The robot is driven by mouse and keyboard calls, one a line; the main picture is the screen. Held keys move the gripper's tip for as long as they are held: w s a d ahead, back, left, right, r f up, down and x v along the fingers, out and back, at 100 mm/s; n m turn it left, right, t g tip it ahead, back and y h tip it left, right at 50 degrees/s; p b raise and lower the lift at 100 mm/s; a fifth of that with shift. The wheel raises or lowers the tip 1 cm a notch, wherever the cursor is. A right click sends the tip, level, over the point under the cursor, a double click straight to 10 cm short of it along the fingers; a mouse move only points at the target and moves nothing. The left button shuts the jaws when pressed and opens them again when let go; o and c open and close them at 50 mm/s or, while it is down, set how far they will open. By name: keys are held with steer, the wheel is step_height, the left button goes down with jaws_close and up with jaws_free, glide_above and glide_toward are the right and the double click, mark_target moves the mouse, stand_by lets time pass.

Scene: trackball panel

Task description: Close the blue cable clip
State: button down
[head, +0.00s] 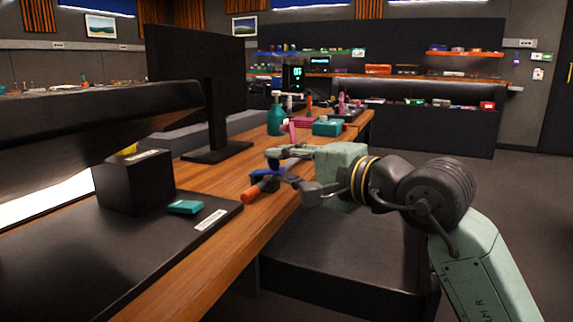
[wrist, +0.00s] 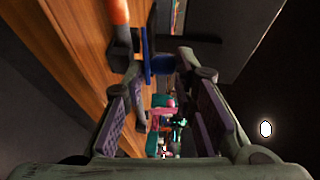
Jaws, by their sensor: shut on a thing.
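The blue cable clip (head: 266,183) is at the front edge of the wooden desk in the head view, beside a bar with an orange end (head: 250,196). My gripper (head: 277,167) reaches it from the right, with its fingers at the blue part. In the wrist view the blue clip (wrist: 147,55) shows as a thin upright strip with a wider blue piece beside it, between the fingertips of my gripper (wrist: 160,67). The fingers are shut on it with a gap between them. The fingers hide part of the clip, and I cannot tell how far its halves are apart.
The wooden desk (head: 235,175) carries a dark monitor (head: 200,80), a black box (head: 134,181), a small teal item (head: 186,207) and a teal bottle (head: 276,118). A teal box (head: 327,127) stands farther back. Open floor lies at the right.

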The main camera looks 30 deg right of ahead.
steer(key=shift+a+f, duration=0.2)
steer(key=shift+f, duration=0.15)
steer(key=c, duration=1.4)
jaws_free()
steer(key=shift+d+r, duration=0.15)
steer(key=shift+r, duration=0.05)
steer(key=shift+v, duration=4)
